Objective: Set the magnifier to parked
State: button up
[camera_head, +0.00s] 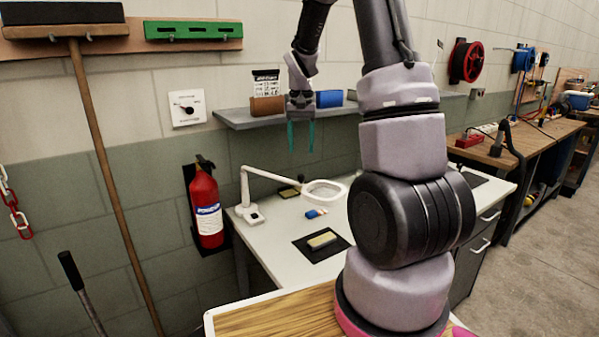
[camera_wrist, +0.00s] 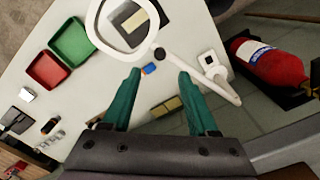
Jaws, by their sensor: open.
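The magnifier (camera_head: 324,190) is a white ring lens on a jointed white arm. Its arm rises from a base (camera_head: 250,213) on the left part of the white workbench, and the ring is held out over the bench top. In the wrist view the magnifier ring (camera_wrist: 121,22) is at the top, just beyond my fingertips, with its arm running right to the base. My gripper (camera_head: 301,138) points down above the bench, with its teal fingers apart and nothing between them. In the wrist view my gripper (camera_wrist: 158,75) is open, apart from the ring as far as I can tell.
On the bench lie a dark mat (camera_head: 321,246) with a yellowish block and a small blue item (camera_head: 316,213). Green (camera_wrist: 72,40) and red (camera_wrist: 48,71) trays show in the wrist view. A wall shelf (camera_head: 240,117) is behind my gripper; a fire extinguisher (camera_head: 206,203) hangs left.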

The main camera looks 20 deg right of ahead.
aim_at(284, 181)
notch_tip(284, 181, down, 9)
jog(key=shift+f, duration=0.15)
jog(key=shift+c, duration=0.2)
grip_shut()
dwell(1.4)
